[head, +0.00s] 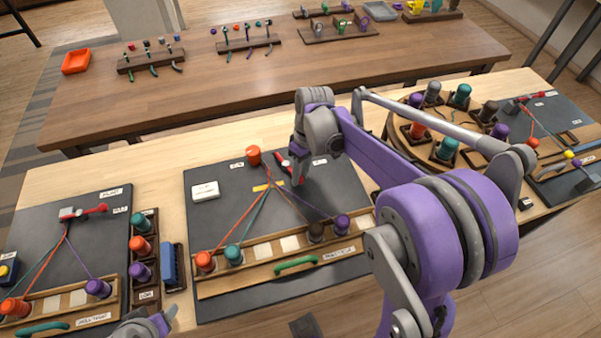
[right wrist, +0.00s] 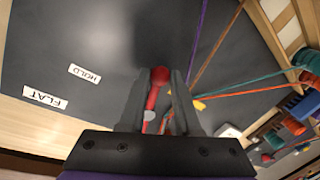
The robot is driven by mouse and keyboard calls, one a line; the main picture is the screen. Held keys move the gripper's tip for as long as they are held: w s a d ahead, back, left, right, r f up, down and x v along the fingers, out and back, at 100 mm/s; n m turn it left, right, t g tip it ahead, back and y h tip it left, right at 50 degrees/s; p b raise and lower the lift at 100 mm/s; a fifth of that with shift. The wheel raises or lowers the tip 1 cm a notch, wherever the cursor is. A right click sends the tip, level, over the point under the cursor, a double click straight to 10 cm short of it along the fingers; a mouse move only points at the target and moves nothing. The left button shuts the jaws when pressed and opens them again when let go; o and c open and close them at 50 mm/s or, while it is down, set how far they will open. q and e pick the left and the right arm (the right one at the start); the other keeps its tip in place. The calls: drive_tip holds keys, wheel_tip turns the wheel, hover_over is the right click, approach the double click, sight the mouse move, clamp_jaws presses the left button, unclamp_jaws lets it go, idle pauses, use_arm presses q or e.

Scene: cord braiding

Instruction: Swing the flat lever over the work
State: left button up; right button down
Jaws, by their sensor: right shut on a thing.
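The red flat lever (head: 283,161) stands at the back of the middle dark board (head: 225,215), mostly behind my right gripper (head: 298,177). In the right wrist view my right gripper (right wrist: 160,92) is shut on the lever's red handle (right wrist: 157,80), its rounded end between the fingers. A FLAT label (right wrist: 44,98) and a HOLD label (right wrist: 85,74) lie on the board to the left there. The cords (head: 243,218) fan from near the lever to orange, teal, brown and purple spools at the front rack. My left gripper (head: 150,326) is partly cut off at the bottom edge.
An orange knob (head: 253,155) stands just left of the lever, and a white box (head: 205,191) sits farther left. A yellow strip (head: 262,187) lies by the cords. Another corded board is at left; a round spool stand (head: 395,128) is at right.

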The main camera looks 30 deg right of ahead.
drive_tip(key=shift+d, duration=0.15)
idle(0.8)
drive_tip(key=d+n, duration=0.1)
drive_tip(key=n, duration=0.3)
drive_tip(key=shift+w+d+g, duration=0.4)
use_arm(q)
drive_tip(key=shift+r, duration=0.1)
use_arm(e)
drive_tip(key=n, duration=0.1)
drive_tip(key=w+d+n, duration=0.1)
drive_tip(key=shift+d+n+h, duration=0.1)
drive_tip(key=shift+n+h, duration=0.2)
use_arm(q)
drive_tip(key=shift+r, duration=0.1)
use_arm(e)
drive_tip(key=n, duration=0.1)
drive_tip(key=w+d+n, duration=0.1)
drive_tip(key=n, duration=0.1)
drive_tip(key=shift+w+d+n+g+h, duration=0.1)
drive_tip(key=shift+w+n+g+h, duration=0.1)
drive_tip(key=shift+n+g+h, duration=0.1)
drive_tip(key=shift+w+d+n+h, duration=0.2)
drive_tip(key=shift+w+n, duration=0.3)
drive_tip(key=shift+n, duration=0.45)
drive_tip(key=shift+w+d+n+h, duration=0.2)
drive_tip(key=shift+w+n, duration=0.3)
drive_tip(key=shift+n, duration=0.45)
use_arm(q)
drive_tip(key=shift+r, duration=0.1)
